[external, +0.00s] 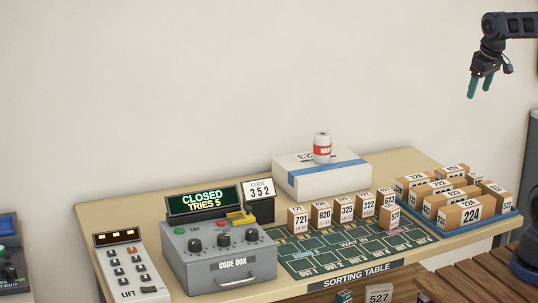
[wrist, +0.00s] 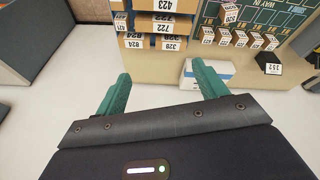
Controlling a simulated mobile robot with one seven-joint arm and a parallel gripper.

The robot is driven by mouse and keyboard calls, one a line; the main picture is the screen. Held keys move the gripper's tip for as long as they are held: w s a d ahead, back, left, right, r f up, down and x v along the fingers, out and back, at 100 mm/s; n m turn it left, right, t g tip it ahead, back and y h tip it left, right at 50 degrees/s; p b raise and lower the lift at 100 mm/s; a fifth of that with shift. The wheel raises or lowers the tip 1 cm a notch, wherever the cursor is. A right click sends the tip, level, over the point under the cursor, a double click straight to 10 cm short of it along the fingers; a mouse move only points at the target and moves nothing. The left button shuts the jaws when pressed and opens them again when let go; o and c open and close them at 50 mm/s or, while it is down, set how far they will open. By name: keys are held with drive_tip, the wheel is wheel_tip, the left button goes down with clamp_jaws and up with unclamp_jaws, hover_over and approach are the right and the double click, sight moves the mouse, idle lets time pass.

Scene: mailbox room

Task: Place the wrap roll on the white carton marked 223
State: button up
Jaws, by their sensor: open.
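The wrap roll (external: 322,148), white with a red label, stands upright on top of the white carton (external: 310,184) in the external view. The carton has a blue band; a label on its top is partly hidden behind the roll, and I cannot read 223 on it. My gripper (external: 480,88) is open and empty, high at the upper right, well apart from the roll and carton. In the wrist view my gripper (wrist: 161,90) shows two green fingers spread with nothing between them. A white and blue piece, likely the carton, shows just beyond the right finger; the roll cannot be made out there.
The sorting table (external: 120,207) holds a grey code box (external: 218,258), a lift panel (external: 130,268), a green mat (external: 345,256) with several small numbered boxes, and a blue tray (external: 457,228) of brown cartons at right. A wooden slatted surface (external: 470,278) lies in front right. Air around my gripper is clear.

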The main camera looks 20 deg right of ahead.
drive_tip(key=s+d+f+m, duration=0.1)
drive_tip(key=s+f, duration=0.1)
drive_tip(key=s, duration=0.3)
drive_tip(key=s+d+f+m+t, duration=0.1)
drive_tip(key=s+d+f+m, duration=0.1)
drive_tip(key=s, duration=0.4)
drive_tip(key=shift+s+f, duration=0.25)
drive_tip(key=shift+f, duration=0.55)
